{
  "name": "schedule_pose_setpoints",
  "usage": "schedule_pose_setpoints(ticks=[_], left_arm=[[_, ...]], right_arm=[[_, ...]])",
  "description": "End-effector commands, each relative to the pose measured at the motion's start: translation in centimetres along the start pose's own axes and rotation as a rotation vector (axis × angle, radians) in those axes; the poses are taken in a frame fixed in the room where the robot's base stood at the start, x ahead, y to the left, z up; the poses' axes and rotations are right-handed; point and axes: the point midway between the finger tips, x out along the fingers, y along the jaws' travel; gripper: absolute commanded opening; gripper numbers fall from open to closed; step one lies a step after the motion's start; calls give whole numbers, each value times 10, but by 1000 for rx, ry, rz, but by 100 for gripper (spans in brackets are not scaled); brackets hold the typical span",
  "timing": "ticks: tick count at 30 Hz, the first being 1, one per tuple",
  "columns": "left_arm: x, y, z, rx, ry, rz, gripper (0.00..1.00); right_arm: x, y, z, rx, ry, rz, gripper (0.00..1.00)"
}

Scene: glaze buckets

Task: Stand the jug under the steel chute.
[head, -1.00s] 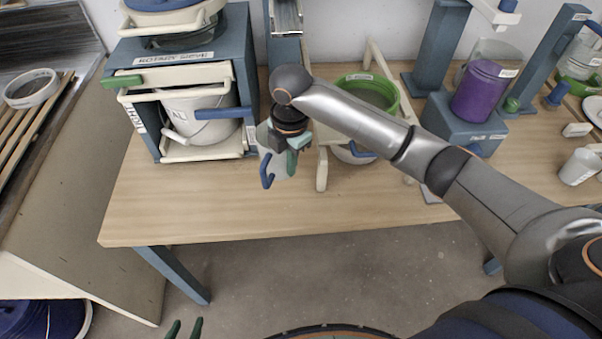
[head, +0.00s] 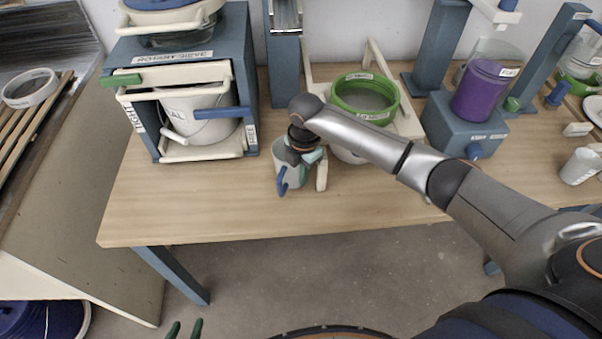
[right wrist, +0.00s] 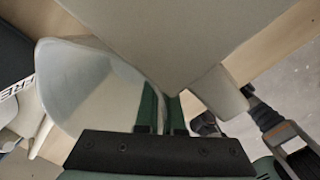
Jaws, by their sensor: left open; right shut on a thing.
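The jug (head: 281,157) is pale grey with a blue handle. My right gripper (head: 305,168) is shut on it, at its right side in the head view. A pale vessel wall (right wrist: 90,85), which looks like the jug, fills the left of the right wrist view beside the green fingers (right wrist: 163,110). I cannot tell whether the jug's base touches the table. The steel chute (head: 286,15) is at the top of the head view on a blue-grey post (head: 284,80). The jug is in front of this post, nearer to me. My left gripper (head: 184,329) is open and empty at the bottom edge.
The rotary sieve frame (head: 246,90) with a white bucket (head: 197,115) stands left of the jug. A green-rimmed sieve (head: 366,98) on a cream stand is close on the right, and a purple container (head: 482,90) is farther right. The table's front (head: 220,215) is clear.

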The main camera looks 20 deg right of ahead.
Motion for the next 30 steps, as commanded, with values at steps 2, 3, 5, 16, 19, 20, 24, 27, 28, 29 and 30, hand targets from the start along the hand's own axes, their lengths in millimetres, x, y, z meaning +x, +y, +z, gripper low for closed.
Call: schedule_pose_setpoints(ticks=[2, 3, 5, 16, 19, 20, 24, 27, 28, 29, 30], left_arm=[[0, 0, 0, 0, 0, 0, 50], [0, 0, 0, 0, 0, 0, 50], [0, 0, 0, 0, 0, 0, 50], [0, 0, 0, 1, 0, 0, 50], [0, 0, 0, 1, 0, 0, 50], [0, 0, 0, 1, 0, 0, 50], [-1, 0, -1, 1, 0, 0, 50], [-2, 0, -3, 1, 0, 0, 50], [-3, 0, -3, 1, 0, 0, 50], [-3, 0, -3, 1, 0, 0, 50], [-3, 0, -4, 1, 0, 0, 50]], right_arm=[[2, 0, 0, 0, 0, 0, 0], [3, 0, 0, 0, 0, 0, 6], [2, 0, 0, 0, 0, 0, 13], [2, 0, 0, 0, 0, 0, 35], [1, 0, 0, 0, 0, 1, 35], [-1, 0, 0, 0, 0, 1, 35], [-17, 2, 1, 0, -1, 4, 35], [-37, 2, 1, 0, -1, 5, 35], [-44, 2, 0, 0, -1, 5, 35], [-51, 2, 0, -1, 0, 5, 35], [-60, 2, 1, -1, -1, 5, 35]])
